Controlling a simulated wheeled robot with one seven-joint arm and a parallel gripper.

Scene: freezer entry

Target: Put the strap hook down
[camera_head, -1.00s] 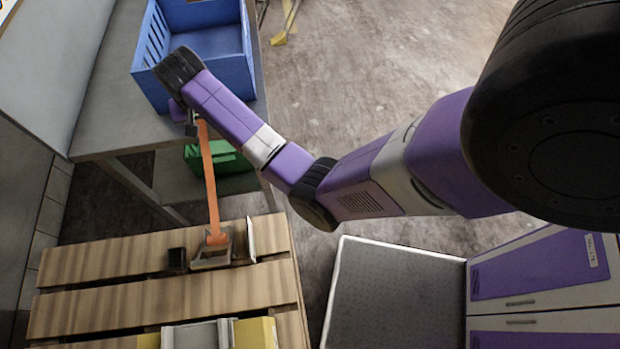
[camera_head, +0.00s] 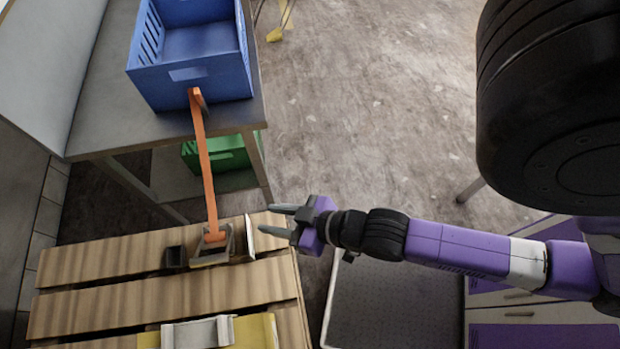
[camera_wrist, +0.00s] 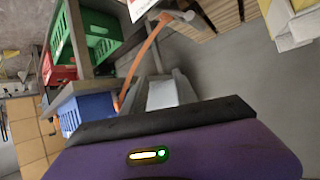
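The orange strap (camera_head: 206,165) runs from a small holder (camera_head: 213,247) on the wooden pallet (camera_head: 120,255) up to the front of the blue crate (camera_head: 186,74). Its upper end, with the strap hook (camera_head: 196,98), is at the crate's front wall; whether it hangs on it or only leans there I cannot tell. The strap also shows in the wrist view (camera_wrist: 143,60). My gripper (camera_head: 264,219) is open and empty, its two fingers apart, pointing left near the pallet's right end. It is well clear of the strap hook.
The blue crate stands on a grey table (camera_head: 105,110), with a green crate (camera_head: 222,152) on the shelf below. A thin white-faced plate (camera_head: 250,237) stands upright on the pallet near my fingertips. Open concrete floor (camera_head: 365,110) lies to the right of the table.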

